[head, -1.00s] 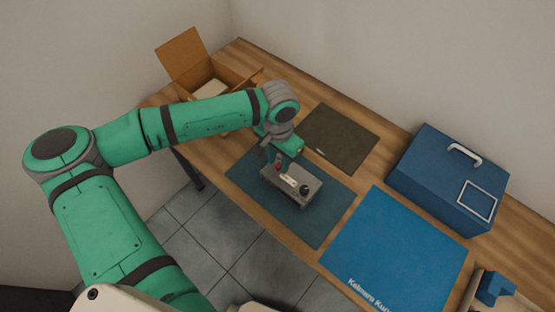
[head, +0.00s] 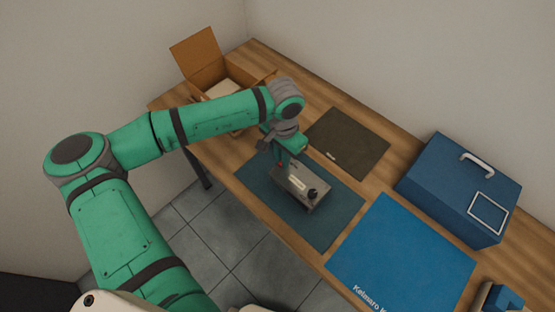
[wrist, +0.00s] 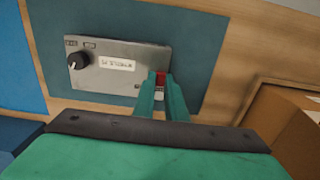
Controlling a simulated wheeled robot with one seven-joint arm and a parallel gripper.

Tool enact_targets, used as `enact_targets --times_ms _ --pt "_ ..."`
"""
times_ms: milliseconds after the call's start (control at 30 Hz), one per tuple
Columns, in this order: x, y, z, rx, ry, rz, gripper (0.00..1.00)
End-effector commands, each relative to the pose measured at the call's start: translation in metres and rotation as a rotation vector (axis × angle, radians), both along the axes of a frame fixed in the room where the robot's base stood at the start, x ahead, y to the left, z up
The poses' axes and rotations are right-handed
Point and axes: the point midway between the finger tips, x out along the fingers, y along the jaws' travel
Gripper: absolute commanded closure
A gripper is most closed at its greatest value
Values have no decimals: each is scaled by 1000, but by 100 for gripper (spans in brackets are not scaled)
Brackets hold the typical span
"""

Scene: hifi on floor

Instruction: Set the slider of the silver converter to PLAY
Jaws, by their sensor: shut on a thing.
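The silver converter (head: 307,191) is a flat grey box lying on a dark teal mat (head: 333,222). It also shows in the wrist view (wrist: 117,79), with a black knob (wrist: 78,60) at one end and a pale label (wrist: 118,64) in the middle. A red slider (wrist: 161,77) sits at the end of the converter opposite the knob. My gripper (wrist: 162,84) is over that end, its two green fingers shut on the slider, which is partly hidden between them. In the head view my gripper (head: 283,162) comes down onto the converter's far-left end.
An open cardboard box (head: 251,76) stands at the back left. A dark mat (head: 347,142) lies behind the converter. A blue mat (head: 402,252) and a blue case (head: 459,187) are to the right. A small blue object (head: 503,297) is at the lower right.

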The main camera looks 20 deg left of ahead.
Motion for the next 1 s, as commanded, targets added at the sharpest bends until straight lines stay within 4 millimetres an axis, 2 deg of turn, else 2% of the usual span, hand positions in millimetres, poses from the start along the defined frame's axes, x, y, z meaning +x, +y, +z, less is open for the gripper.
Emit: enact_targets --times_ms 233,267,333,733,867,1000 --pt "1 2 1 2 -2 2 100" --pt "1 1 1 2 -2 1 86" --pt "1 1 1 2 -2 1 70" --pt "1 0 6 2 -3 0 69" --pt "1 1 23 1 -4 0 69" --pt "1 0 50 1 -5 0 69"
